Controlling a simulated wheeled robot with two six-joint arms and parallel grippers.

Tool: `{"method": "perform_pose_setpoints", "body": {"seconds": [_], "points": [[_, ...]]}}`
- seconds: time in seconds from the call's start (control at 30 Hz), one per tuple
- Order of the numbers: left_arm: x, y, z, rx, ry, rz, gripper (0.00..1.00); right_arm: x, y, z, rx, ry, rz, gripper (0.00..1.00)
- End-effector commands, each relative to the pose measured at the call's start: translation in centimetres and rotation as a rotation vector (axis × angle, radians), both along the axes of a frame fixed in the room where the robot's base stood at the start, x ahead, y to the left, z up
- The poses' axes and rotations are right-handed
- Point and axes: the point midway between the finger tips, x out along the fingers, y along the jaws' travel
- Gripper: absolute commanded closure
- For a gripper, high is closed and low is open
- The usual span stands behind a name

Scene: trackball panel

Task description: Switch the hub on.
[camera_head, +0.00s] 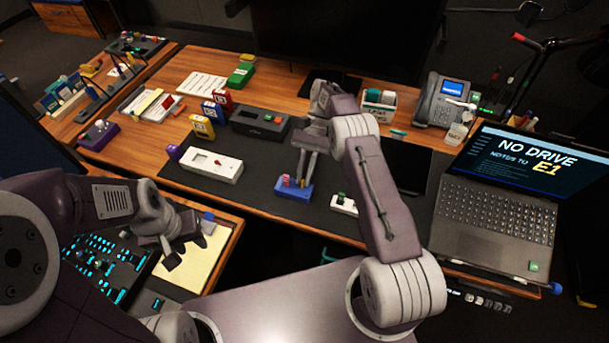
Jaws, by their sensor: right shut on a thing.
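A small blue box (293,193) with red and yellow parts on top sits on the dark desk mat. My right gripper (302,178) points down at it, its fingers closed on a small part at the box's top that they mostly hide. A white block with a green part (343,204) lies just right of the blue box, partly behind my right arm. I cannot tell for sure which of these is the hub. My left gripper (188,250) is open and empty above a yellow pad at the lower left, away from these boxes.
A white box with a red part (212,165) and a dark grey device (260,122) stand left of the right gripper. Several coloured blocks (203,127) stand behind. A laptop (500,200), phone (446,100) and black tablet (405,165) fill the right side. Bare mat lies between the boxes.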

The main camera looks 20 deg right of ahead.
Motion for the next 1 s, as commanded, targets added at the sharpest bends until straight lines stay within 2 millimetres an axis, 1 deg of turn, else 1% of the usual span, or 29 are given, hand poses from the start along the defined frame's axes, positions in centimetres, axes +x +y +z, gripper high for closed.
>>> {"method": "perform_pose_setpoints", "body": {"seconds": [0.03,0.1,0.37,0.47,0.57,0.7,0.87,1.0], "points": [[0.0,0.0,0.0,0.0,0.0,0.0,0.64,-0.1,0.0,-0.1,0.001,0.002,0.001,0.81],[0.0,0.0,0.0,0.0,0.0,0.0,0.64,-0.1,0.0,-0.1,0.001,0.002,0.001,0.64],[0.0,0.0,0.0,0.0,0.0,0.0,0.64,0.0,0.0,0.0,-0.001,0.0,0.001,0.64],[0.0,0.0,0.0,0.0,0.0,0.0,0.64,0.0,0.0,0.3,0.0,-0.001,0.001,0.64],[0.0,0.0,0.1,0.0,0.0,0.0,0.64,0.0,0.0,1.5,-0.001,-0.002,0.001,0.64],[0.0,0.0,0.2,0.0,0.0,0.0,0.64,-0.1,-0.1,4.4,0.0,-0.001,0.001,0.64],[0.0,0.0,0.3,0.0,0.0,0.0,0.64,-2.0,-1.7,5.7,-0.001,0.003,-0.002,0.64],[0.0,0.0,0.3,0.0,0.0,0.0,0.64,-4.4,-3.9,7.6,-0.001,0.001,-0.004,0.64]]}}
